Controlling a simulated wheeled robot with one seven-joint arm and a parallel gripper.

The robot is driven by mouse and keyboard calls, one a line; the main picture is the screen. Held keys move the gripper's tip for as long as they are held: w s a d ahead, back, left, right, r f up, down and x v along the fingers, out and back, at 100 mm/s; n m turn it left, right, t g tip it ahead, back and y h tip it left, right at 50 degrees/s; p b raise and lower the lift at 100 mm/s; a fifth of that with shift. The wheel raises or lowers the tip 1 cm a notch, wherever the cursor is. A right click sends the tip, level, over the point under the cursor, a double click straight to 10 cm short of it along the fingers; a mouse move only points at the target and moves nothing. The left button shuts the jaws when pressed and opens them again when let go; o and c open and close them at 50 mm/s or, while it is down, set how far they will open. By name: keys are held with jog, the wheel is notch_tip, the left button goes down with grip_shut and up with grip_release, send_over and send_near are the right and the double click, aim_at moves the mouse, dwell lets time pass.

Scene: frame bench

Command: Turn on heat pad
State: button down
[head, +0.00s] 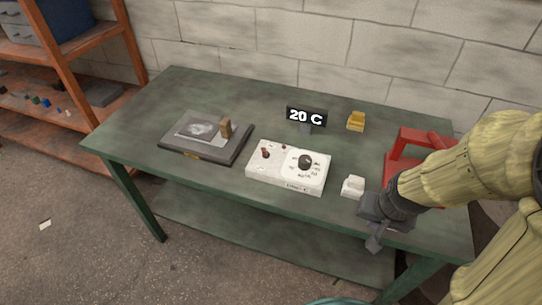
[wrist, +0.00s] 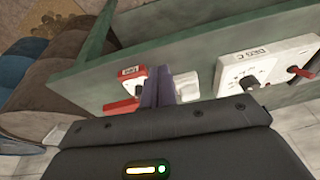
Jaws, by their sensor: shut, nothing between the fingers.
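A white control box (head: 288,180) sits near the front middle of the green table. It has a small red toggle switch (head: 265,153) at its left and a black dial (head: 305,161) at its right. A black display (head: 306,116) behind the box reads 20 C. My gripper (head: 375,243) is shut and empty at the table's front right edge, right of the box, apart from it.
A small white block (head: 352,187) lies between the box and my gripper. A yellow block (head: 356,121) stands farther back. A red frame-like object (head: 410,145) is at the right, partly behind my arm. An orange shelf (head: 75,80) stands at the left.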

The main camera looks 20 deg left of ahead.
jog(key=w+a+f+m+t+y+p, duration=0.1)
jog(key=w+a+m+y, duration=0.1)
jog(key=a+m, duration=0.3)
jog(key=w+a+f+m+t+y+p, duration=0.1)
jog(key=w+a+f+m+y, duration=0.1)
jog(key=a+m, duration=0.3)
jog(key=w+a+f+m+t+y+p, duration=0.1)
jog(key=w+a+m+t+p, duration=0.1)
jog(key=a+m, duration=0.3)
jog(key=shift+w+a+f+y, duration=0.15)
jog(key=shift+a, duration=0.35)
jog(key=shift+w+a+f+y, duration=0.1)
jog(key=shift+w+a, duration=0.1)
jog(key=shift+a, duration=0.35)
jog(key=shift+w+a+f+y, duration=0.15)
jog(key=shift+a, duration=0.35)
jog(key=a+r+m+t, duration=0.1)
jog(key=m, duration=0.1)
jog(key=w+a+r+m+t, duration=0.1)
jog(key=m, duration=0.2)
jog(key=a+r+m+y, duration=0.1)
jog(key=m, duration=0.1)
jog(key=shift+w+r+t+p, duration=0.2)
jog(key=shift+w+t+p, duration=0.2)
jog(key=shift+f, duration=0.1)
